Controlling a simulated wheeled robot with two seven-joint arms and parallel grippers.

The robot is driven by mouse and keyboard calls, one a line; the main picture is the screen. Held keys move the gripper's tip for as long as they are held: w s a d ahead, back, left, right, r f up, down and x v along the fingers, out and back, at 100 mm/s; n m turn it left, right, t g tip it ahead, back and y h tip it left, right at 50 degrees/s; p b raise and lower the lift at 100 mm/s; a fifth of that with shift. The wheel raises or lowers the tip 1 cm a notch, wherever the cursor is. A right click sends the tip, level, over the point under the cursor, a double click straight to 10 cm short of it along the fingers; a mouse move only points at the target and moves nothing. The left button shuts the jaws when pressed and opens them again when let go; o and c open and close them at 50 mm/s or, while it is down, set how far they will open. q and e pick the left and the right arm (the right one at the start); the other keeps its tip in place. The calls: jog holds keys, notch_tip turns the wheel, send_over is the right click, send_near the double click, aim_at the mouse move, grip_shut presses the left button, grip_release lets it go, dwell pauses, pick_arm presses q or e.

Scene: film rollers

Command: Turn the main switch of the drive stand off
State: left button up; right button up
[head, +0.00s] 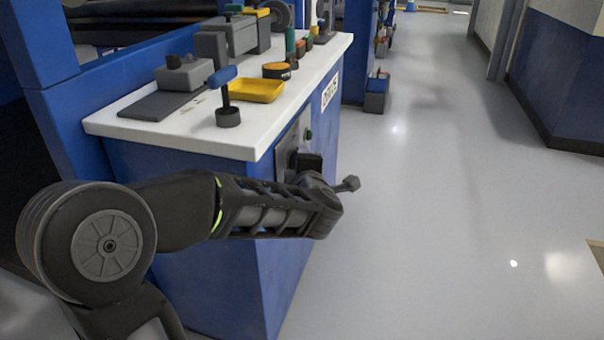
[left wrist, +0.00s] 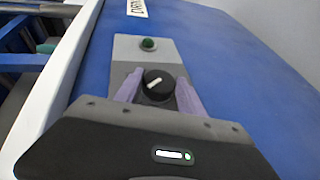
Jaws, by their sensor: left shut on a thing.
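The main switch is a round black knob (left wrist: 157,89) with a white pointer mark, on a grey panel (left wrist: 128,48) on the blue side of the drive stand (head: 215,200). The mark lies slantwise, from lower left to upper right in the left wrist view. My left gripper (left wrist: 158,92) has its two purple fingers on either side of the knob and is shut on it. In the head view my left arm reaches across the stand's front to the panel (head: 292,140), and its hand hides the knob. My right gripper is not in view.
A green button or lamp (left wrist: 148,44) sits on the panel above the knob. The white worktop (head: 240,138) carries a blue-handled lever (head: 226,95), a yellow tray (head: 256,90) and grey blocks. The floor (head: 440,200) to the right is clear.

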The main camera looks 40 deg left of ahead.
pick_arm(q)
jog(key=shift+f, duration=0.15)
jog(key=o, duration=1.4)
jog(key=shift+c, duration=0.2)
jog(key=p+v, duration=0.3)
jog(key=v, duration=0.5)
jog(key=shift+a, duration=0.1)
